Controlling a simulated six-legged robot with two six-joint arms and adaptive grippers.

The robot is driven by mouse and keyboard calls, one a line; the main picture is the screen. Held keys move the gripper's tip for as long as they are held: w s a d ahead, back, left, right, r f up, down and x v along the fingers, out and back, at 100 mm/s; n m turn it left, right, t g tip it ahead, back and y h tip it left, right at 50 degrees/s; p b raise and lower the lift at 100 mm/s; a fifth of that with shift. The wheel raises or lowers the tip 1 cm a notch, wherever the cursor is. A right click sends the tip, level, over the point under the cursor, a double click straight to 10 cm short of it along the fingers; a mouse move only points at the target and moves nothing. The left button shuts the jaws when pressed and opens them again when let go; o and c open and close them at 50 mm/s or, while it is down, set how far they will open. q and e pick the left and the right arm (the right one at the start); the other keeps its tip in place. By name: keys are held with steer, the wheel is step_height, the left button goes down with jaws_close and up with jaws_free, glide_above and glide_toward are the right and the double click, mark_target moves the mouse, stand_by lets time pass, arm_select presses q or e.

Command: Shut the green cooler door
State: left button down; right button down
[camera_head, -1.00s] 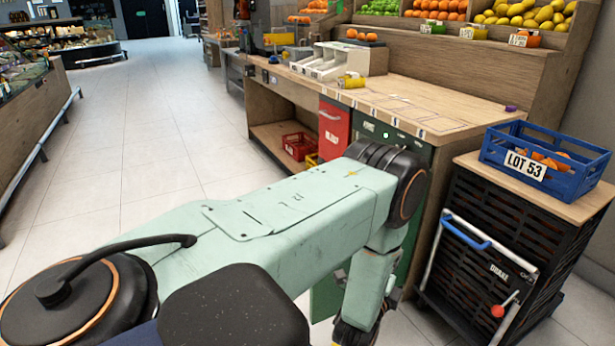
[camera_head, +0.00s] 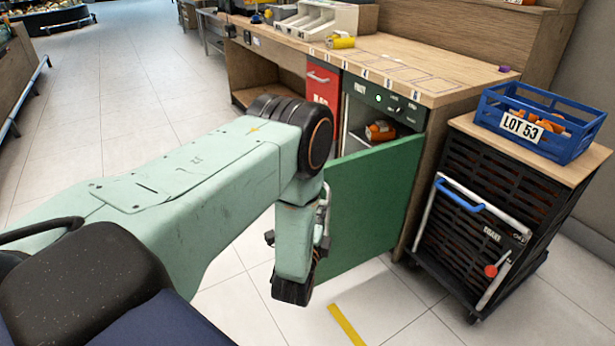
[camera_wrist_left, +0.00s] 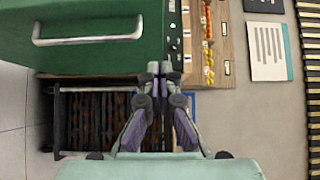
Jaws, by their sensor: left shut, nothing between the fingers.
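The green cooler door (camera_head: 372,205) stands open, swung out from the cooler (camera_head: 385,110) under the counter. Inside the cooler lies an orange item (camera_head: 380,131). A metal handle (camera_head: 325,212) on the door's outer face is partly covered by my left arm. My left gripper's fingers are hard to make out beyond its dark wrist in the head view. In the wrist view my left gripper (camera_wrist_left: 157,76) is shut and empty beside a corner of the green door (camera_wrist_left: 100,20). The handle (camera_wrist_left: 88,40) is left of the fingertips; contact cannot be told. My right gripper is out of view.
A black crate cart (camera_head: 475,215) with a blue crate (camera_head: 535,135) on top stands right of the cooler. A red door (camera_head: 322,85) is left of the cooler. The tiled floor left of my arm is clear; a yellow strip (camera_head: 346,325) marks the floor in front.

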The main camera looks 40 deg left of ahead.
arm_select(q)
steer(key=b, duration=0.3)
glide_toward(326, 169)
steer(key=w+d, duration=0.2)
steer(key=w, duration=0.1)
steer(key=w+a+b, duration=0.1)
steer(key=w+a, duration=0.1)
steer(key=a, duration=0.1)
steer(key=shift+w+f, duration=0.1)
steer(key=shift+w, duration=0.05)
steer(key=shift+w+a, duration=0.1)
steer(key=shift+a, duration=0.2)
steer(key=shift+w+a, duration=0.1)
steer(key=shift+a, duration=0.2)
